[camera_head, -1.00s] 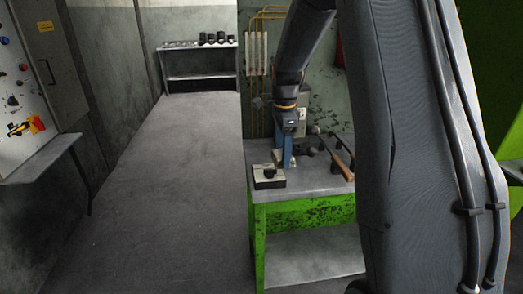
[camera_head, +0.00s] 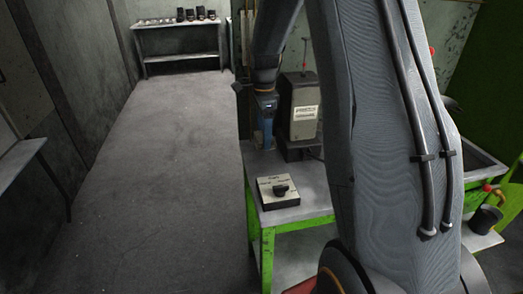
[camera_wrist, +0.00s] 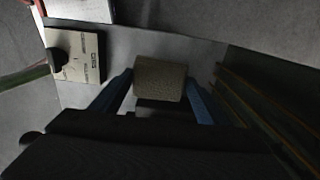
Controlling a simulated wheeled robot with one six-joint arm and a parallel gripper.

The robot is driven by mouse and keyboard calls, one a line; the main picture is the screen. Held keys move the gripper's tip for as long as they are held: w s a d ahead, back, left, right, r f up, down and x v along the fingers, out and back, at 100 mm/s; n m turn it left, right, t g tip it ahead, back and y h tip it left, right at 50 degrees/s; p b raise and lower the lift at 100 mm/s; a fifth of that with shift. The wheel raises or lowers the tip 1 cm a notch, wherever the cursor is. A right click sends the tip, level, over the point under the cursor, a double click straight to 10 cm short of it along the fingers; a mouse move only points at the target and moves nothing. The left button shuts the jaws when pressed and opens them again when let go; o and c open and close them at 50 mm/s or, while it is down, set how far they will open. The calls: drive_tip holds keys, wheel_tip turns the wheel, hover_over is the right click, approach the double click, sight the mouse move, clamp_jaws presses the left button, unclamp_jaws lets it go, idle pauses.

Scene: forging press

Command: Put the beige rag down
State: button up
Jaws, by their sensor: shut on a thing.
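The beige rag (camera_wrist: 160,78) shows in the wrist view as a small speckled, block-like bundle. It sits between the two blue fingers of my gripper (camera_wrist: 159,90), which is shut on it. In the head view my gripper (camera_head: 265,125) points down over the back left part of the green-framed workbench (camera_head: 315,197). I cannot make out the rag in that view. I cannot tell whether the rag touches the bench top.
A white switch box with a black knob (camera_head: 283,190) sits at the bench's front left corner. A grey machine (camera_head: 301,106) stands just right of my gripper. A shelf with black cylinders (camera_head: 180,38) is at the back. The floor (camera_head: 150,180) on the left is clear.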

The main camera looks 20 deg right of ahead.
drive_tip(key=shift+f+p, duration=0.95)
drive_tip(key=shift+f, duration=2.65)
drive_tip(key=o, duration=1.2)
drive_tip(key=shift+f, duration=0.15)
